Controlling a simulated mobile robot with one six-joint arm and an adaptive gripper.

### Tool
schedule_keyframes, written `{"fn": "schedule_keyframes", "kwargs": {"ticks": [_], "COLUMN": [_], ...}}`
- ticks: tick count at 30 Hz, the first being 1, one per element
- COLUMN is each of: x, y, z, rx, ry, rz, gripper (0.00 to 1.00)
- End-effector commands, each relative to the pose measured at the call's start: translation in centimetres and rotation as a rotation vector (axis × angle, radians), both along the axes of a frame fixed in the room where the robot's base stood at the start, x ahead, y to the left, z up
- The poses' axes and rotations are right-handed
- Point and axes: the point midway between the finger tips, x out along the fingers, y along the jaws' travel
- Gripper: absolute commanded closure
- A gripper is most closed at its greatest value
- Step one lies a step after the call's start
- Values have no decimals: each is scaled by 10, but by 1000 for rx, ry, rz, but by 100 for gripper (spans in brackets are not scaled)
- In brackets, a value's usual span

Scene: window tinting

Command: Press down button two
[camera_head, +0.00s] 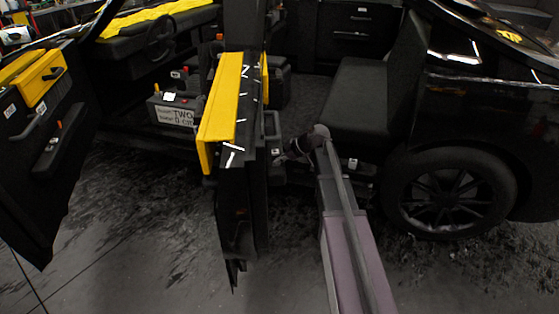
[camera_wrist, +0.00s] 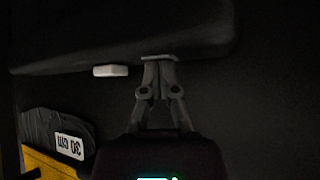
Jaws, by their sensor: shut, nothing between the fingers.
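My gripper (camera_head: 283,158) reaches left from the end of my arm, beside the inner side of the open, yellow-topped black door (camera_head: 222,105). In the wrist view my gripper (camera_wrist: 160,62) is shut and empty. Its tips are at a thin pale grey piece on the lower edge of a dark panel (camera_wrist: 130,30); I cannot tell whether they touch. A small white block (camera_wrist: 110,71) sits on that edge just left of the tips. I cannot tell which piece is button two. A box with a handwritten label reading "TWO" (camera_head: 178,115) stands inside the car.
Another open door with a yellow top (camera_head: 40,75) stands at the far left. A dark seat (camera_head: 368,100) and the rear wheel (camera_head: 450,190) are right of my arm. In the wrist view a "30 cm" label (camera_wrist: 69,146) shows upside down at lower left.

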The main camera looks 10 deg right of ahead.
Motion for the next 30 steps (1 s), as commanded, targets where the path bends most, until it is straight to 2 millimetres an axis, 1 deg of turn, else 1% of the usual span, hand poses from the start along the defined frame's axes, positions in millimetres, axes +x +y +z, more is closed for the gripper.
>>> {"fn": "schedule_keyframes", "kwargs": {"ticks": [1,8,19,30], "x": [-3,-3,-2,-19], "y": [0,1,0,-29], "z": [0,14,47,78], "rx": [-8,-7,0,2], "ry": [8,5,-2,-3], "rz": [6,5,1,-2], "gripper": [100,100,100,100]}}
